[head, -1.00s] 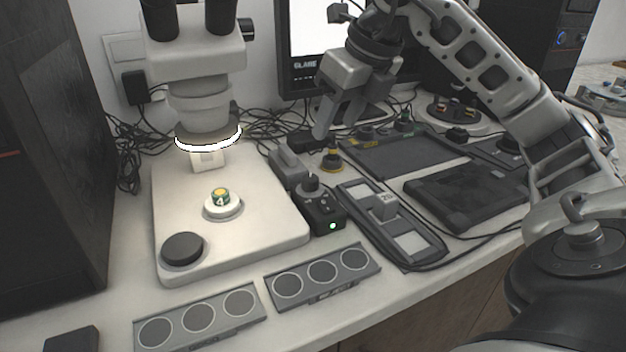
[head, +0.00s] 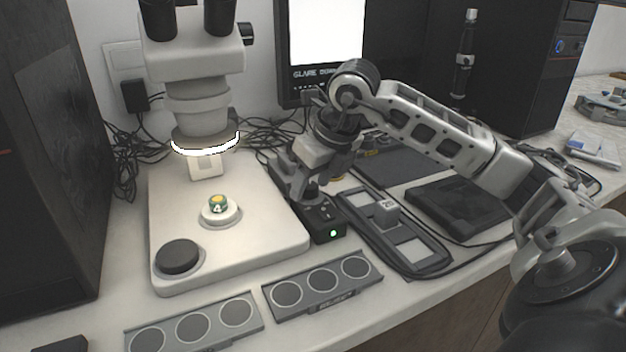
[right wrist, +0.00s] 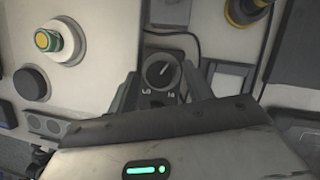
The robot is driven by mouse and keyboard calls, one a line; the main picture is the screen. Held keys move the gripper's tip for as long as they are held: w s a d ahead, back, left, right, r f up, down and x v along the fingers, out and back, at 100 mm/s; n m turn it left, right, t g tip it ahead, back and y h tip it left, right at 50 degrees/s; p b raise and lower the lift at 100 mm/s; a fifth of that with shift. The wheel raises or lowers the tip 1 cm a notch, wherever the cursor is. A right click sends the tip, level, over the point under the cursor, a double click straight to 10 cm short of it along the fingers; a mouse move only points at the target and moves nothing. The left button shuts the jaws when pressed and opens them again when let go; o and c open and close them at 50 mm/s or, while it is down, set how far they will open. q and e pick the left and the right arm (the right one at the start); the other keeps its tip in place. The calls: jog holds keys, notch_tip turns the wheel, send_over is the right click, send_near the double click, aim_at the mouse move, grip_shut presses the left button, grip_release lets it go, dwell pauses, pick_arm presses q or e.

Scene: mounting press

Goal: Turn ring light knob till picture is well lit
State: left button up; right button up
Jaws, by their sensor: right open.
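The ring light (head: 205,145) under the microscope (head: 197,100) glows bright white. Its black control box (head: 322,218) stands right of the microscope base, with a green lamp lit on its front. The dark round knob (right wrist: 160,73) shows in the right wrist view, its white pointer line aimed to the upper right, with LO and HI marks below. My right gripper (right wrist: 163,88) is open, its fingers on either side of the knob; I cannot tell if they touch it. The monitor (head: 326,40) shows a blank white picture with GLARE text beneath. My left gripper is not in view.
A dark tray (head: 405,232) with a grey block stands right of the control box. Two plates with round wells (head: 322,281) lie in front. Cables run behind.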

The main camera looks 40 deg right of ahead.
jog(key=c, duration=1)
